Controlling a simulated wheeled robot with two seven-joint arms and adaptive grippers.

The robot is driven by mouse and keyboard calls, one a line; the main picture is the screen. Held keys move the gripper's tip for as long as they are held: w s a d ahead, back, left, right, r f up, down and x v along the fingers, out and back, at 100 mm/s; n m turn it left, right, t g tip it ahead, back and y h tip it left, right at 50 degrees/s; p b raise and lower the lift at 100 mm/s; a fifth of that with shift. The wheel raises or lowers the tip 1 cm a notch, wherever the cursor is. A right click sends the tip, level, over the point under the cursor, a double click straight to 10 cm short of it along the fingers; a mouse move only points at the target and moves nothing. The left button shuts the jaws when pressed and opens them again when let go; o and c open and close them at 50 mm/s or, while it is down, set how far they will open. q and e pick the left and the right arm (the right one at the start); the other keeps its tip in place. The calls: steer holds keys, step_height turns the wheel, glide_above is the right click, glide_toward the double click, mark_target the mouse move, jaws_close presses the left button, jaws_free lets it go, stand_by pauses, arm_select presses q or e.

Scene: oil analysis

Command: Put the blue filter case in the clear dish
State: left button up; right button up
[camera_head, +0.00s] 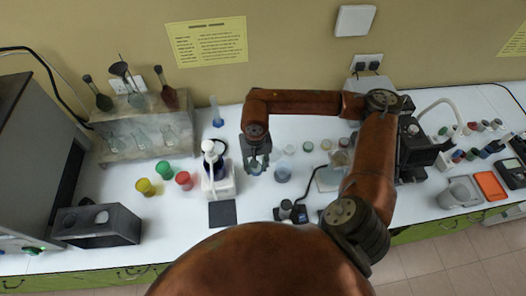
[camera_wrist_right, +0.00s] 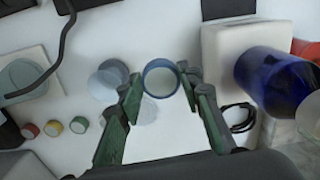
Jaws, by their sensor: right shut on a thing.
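The blue filter case (camera_wrist_right: 148,81), a short blue ring with a pale inside, sits between the fingertips of my right gripper (camera_wrist_right: 163,84) in the right wrist view. The gripper is shut on it. In the head view my right gripper (camera_head: 257,160) hangs over the middle of the white table, and the case (camera_head: 255,170) shows just below its fingers. A faint clear round piece, seemingly the clear dish (camera_wrist_right: 146,112), shows between the fingers beyond the case, partly hidden by a finger. My left gripper is not in view.
A clear beaker (camera_head: 283,174) stands just right of the gripper. A white apparatus with a dark blue flask (camera_head: 218,182) stands close on the left. Small lidded jars (camera_head: 326,145) stand right. Red, green and yellow cups (camera_head: 183,180) stand farther left.

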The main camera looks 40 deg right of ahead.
steer(key=s+d+m+p, duration=0.2)
steer(key=d+m, duration=0.1)
steer(key=d, duration=0.2)
steer(key=w+d+f+p, duration=0.1)
steer(key=w+d+f, duration=0.1)
steer(key=w, duration=0.1)
steer(key=w+d+f+p, duration=0.1)
steer(key=w+d+f, duration=0.2)
steer(key=w+d+f+p, duration=0.1)
steer(key=w+d+f, duration=0.2)
steer(key=w, duration=0.1)
steer(key=shift+w+f, duration=0.1)
steer(key=shift+f, duration=0.1)
steer(key=shift+w+d+f, duration=0.25)
steer(key=shift+f, duration=0.25)
step_height(320, 180, down, 3)
steer(key=shift+r+p, duration=0.1)
steer(key=shift+p, duration=0.75)
steer(key=shift+f+b, duration=0.35)
steer(key=o, duration=0.9)
steer(key=shift+r, duration=0.1)
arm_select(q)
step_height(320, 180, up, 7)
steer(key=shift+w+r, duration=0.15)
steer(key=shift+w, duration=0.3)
arm_select(e)
steer(key=shift+o, duration=0.2)
